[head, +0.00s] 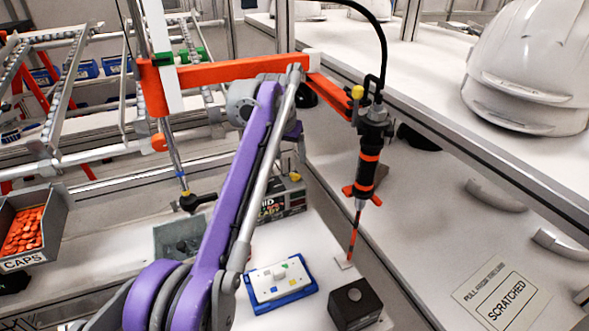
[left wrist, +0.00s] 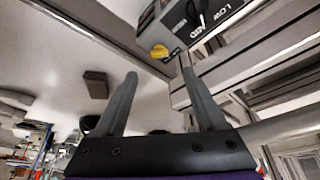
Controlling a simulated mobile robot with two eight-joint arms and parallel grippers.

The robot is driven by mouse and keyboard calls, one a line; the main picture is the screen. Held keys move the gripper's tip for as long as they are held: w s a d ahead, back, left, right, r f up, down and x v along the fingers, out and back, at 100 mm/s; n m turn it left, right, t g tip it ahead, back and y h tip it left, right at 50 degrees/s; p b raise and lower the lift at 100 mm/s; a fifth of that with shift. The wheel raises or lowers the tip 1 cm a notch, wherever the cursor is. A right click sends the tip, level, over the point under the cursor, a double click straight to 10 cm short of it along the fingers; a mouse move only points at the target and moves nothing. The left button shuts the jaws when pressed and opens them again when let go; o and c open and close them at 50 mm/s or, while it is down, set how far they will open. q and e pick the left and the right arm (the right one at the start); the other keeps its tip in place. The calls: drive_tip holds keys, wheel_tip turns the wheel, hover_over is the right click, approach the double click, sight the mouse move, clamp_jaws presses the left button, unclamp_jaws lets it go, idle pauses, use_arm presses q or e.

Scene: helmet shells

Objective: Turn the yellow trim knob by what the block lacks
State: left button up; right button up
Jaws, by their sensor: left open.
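The yellow trim knob (head: 295,177) sits on a dark box with pale lettering (head: 283,198), in the head view just right of my purple left arm. In the left wrist view the knob (left wrist: 159,52) shows on the lettered box (left wrist: 190,22), ahead of the two fingertips. My left gripper (left wrist: 159,71) is open, with nothing held between its fingers. In the head view its fingers are not clear behind the arm. My right gripper is not in view.
A black and orange driver (head: 368,165) hangs right of centre. A CAPS bin (head: 27,235) is far left; white helmets (head: 530,70) stand upper right.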

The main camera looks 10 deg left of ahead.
sight(295, 174)
use_arm(q)
drive_tip(key=b+x, duration=0.1)
drive_tip(key=x, duration=0.7)
drive_tip(key=shift+w+d+f, duration=0.1)
drive_tip(key=shift+w+f, duration=0.1)
drive_tip(key=shift+f, duration=0.1)
clamp_jaws()
